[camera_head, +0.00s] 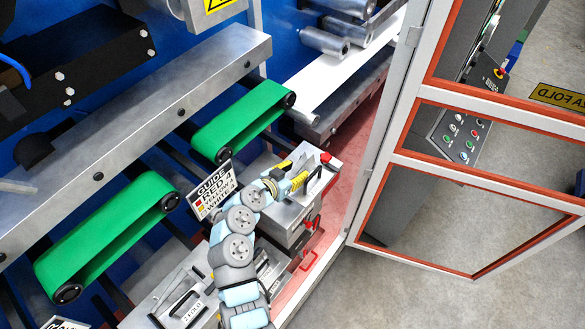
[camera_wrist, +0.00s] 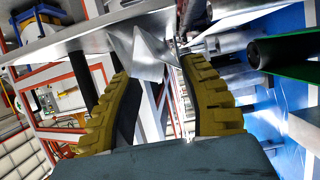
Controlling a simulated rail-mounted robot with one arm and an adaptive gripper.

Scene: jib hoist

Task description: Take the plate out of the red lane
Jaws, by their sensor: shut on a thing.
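My gripper (camera_head: 283,184) is at the steel guide box right of centre in the head view, just right of the guide sign (camera_head: 213,190). The wrist view shows its two yellow ribbed fingers (camera_wrist: 160,95) with a gap between them. A thin silver metal piece (camera_wrist: 146,56) shows at the fingertips, and the gripper is shut on it. I cannot tell whether this is the plate. The sign lists red, yellow and white. The steel box (camera_head: 292,216) has a dark handle and red knobs. The red lane cannot be made out.
Two green conveyor belts (camera_head: 110,230) (camera_head: 240,120) stand left of and behind my arm. A second steel unit marked fold (camera_head: 170,300) stands at the front.

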